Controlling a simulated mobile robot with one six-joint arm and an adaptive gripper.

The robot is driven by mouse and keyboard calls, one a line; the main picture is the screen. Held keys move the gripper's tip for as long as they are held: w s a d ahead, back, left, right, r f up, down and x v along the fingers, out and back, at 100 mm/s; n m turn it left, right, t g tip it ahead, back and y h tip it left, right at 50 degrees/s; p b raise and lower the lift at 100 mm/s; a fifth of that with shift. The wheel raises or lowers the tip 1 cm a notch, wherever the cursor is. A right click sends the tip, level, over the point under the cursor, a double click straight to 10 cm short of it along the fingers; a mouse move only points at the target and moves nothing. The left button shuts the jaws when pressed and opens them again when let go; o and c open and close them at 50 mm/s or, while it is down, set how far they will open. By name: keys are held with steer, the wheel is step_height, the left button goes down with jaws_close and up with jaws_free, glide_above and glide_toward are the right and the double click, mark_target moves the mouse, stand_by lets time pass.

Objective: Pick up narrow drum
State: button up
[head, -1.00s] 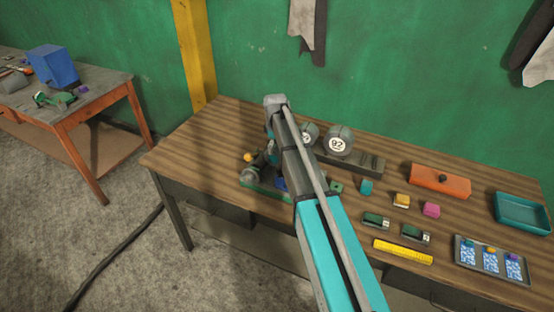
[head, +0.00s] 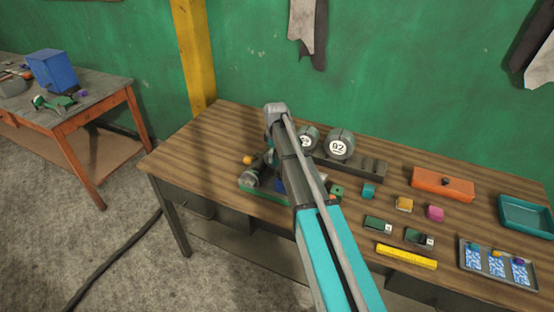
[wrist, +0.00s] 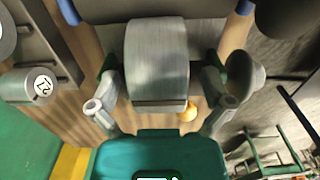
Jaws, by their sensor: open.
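A brushed grey cylinder, which looks like the narrow drum (wrist: 157,60), lies between the fingers of my gripper (wrist: 160,92) in the wrist view. One finger is on each side of it, spread apart. I cannot tell whether either finger touches it. In the head view my arm hides this drum and most of my gripper. Two other grey drums with round number labels stand at the back of the table: a larger one (head: 341,145) and one partly behind my arm (head: 308,138). A labelled drum also shows at the left of the wrist view (wrist: 28,86).
A green-based device (head: 258,187) and an orange ball (head: 247,160) are close to my gripper. A dark rack (head: 368,166) is to the right. An orange box (head: 442,184), small blocks and a card tray (head: 470,282) occupy the right side. The table's left end is clear.

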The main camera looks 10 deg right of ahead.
steer(key=shift+c, duration=0.3)
steer(key=c, duration=1.3)
steer(key=shift+r, duration=0.15)
step_height(320, 180, up, 3)
steer(key=p, duration=0.3)
steer(key=s+r+p, duration=0.9)
steer(key=s+p, duration=0.1)
steer(key=s, duration=0.4)
steer(key=shift+a+r, duration=0.2)
steer(key=shift+r, duration=0.2)
